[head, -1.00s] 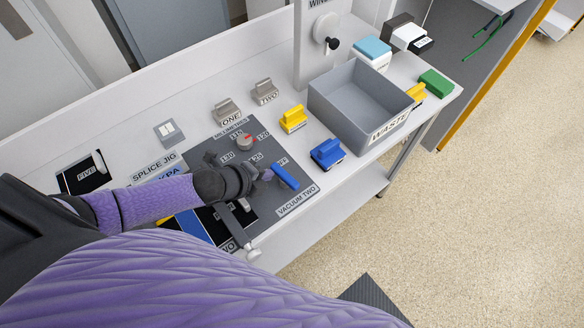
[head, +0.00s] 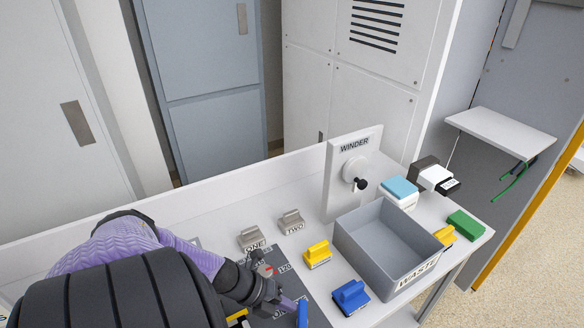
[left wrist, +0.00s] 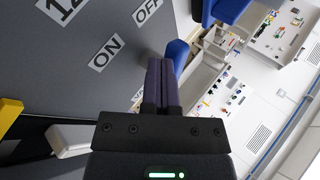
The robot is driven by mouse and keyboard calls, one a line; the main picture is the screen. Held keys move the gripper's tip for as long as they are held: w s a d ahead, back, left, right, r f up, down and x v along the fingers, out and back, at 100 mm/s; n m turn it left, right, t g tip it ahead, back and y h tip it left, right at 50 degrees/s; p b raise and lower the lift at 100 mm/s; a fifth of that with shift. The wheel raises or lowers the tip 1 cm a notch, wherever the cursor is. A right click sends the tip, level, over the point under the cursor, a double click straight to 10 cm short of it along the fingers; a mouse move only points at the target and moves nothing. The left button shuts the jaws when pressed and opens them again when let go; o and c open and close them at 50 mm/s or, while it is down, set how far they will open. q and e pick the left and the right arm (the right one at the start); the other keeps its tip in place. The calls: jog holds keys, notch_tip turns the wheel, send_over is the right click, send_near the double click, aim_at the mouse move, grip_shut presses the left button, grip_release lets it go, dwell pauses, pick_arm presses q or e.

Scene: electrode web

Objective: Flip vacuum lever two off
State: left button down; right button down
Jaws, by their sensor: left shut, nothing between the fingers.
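The blue lever (head: 302,314) of vacuum two shows at the bottom edge of the head view, cut off by the frame. It also shows in the left wrist view (left wrist: 178,58), just beyond and right of my fingertips. My left gripper (head: 284,304) is beside the lever, on its left in the head view. In the left wrist view its dark fingers (left wrist: 161,66) are shut together and empty. I cannot tell whether they touch the lever. The ON label (left wrist: 105,52) and OFF label (left wrist: 147,11) lie on the grey panel (left wrist: 60,85). My right gripper is not in view.
The grey waste bin (head: 358,258), a blue block (head: 351,297) and a yellow block (head: 318,254) stand right of the panel. Grey blocks marked ONE (head: 251,238) and TWO (head: 291,222) are behind it. The winder (head: 352,178) stands at the back.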

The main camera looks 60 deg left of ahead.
pick_arm(q)
jog(key=shift+w, duration=0.1)
dwell(0.5)
jog(key=p+v, duration=0.5)
jog(key=v, duration=0.5)
